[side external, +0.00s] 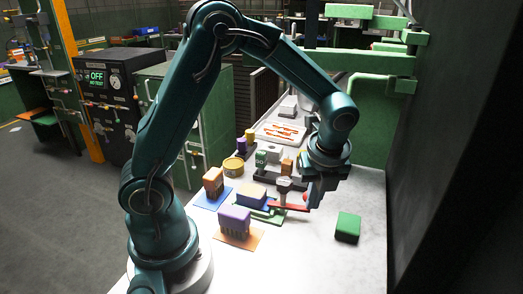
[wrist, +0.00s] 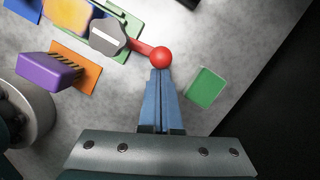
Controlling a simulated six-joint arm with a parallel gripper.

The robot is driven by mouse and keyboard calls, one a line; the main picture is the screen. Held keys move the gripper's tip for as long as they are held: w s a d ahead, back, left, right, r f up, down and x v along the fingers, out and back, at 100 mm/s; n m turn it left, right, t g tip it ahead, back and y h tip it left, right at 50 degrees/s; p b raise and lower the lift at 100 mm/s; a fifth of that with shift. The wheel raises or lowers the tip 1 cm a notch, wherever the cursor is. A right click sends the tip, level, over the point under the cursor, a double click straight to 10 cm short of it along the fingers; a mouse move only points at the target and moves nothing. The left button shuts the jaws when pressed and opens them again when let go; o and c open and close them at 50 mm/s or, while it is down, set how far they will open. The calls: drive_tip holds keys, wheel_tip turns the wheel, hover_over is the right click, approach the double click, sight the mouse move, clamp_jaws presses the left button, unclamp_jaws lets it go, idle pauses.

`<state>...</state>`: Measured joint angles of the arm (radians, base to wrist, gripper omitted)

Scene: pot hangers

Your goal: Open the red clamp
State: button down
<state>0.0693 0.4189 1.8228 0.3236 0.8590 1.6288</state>
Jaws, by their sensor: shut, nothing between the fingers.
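The red clamp has a red lever (side external: 288,206) ending in a red ball. In the wrist view the red ball (wrist: 161,57) sits just beyond my fingertips, with the red arm (wrist: 139,47) running left to a grey hexagonal head (wrist: 108,38). The head stands over a green base (wrist: 129,27). My gripper (wrist: 160,73) is shut and empty, its blue fingers pointing at the ball. I cannot tell if they touch it. In the side view my gripper (side external: 310,203) is low, at the lever's right end, and partly hides the ball.
A purple block (side external: 235,220) stands on an orange mat (side external: 253,241), and an orange block (side external: 213,179) stands behind. A green block (side external: 347,226) lies right of my gripper.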

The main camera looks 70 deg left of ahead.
drive_tip(key=w+n, duration=0.1)
drive_tip(key=a+n+g, duration=0.1)
drive_tip(key=n, duration=0.1)
drive_tip(key=shift+w+a, duration=0.2)
drive_tip(key=shift+w, duration=0.15)
drive_tip(key=n, duration=0.1)
drive_tip(key=w+a+n, duration=0.1)
drive_tip(key=n, duration=0.1)
drive_tip(key=shift+a+g, duration=0.2)
drive_tip(key=shift+g, duration=0.1)
drive_tip(key=a+n, duration=0.2)
drive_tip(key=n, duration=0.1)
drive_tip(key=shift+w+n+g, duration=0.3)
drive_tip(key=shift+g, duration=0.1)
drive_tip(key=shift+a+n+g+h, duration=0.3)
drive_tip(key=shift+a+n, duration=0.55)
drive_tip(key=shift+n, duration=0.65)
drive_tip(key=shift+w, duration=0.1)
drive_tip(key=shift+v, duration=2.5)
drive_tip(key=shift+r, duration=0.15)
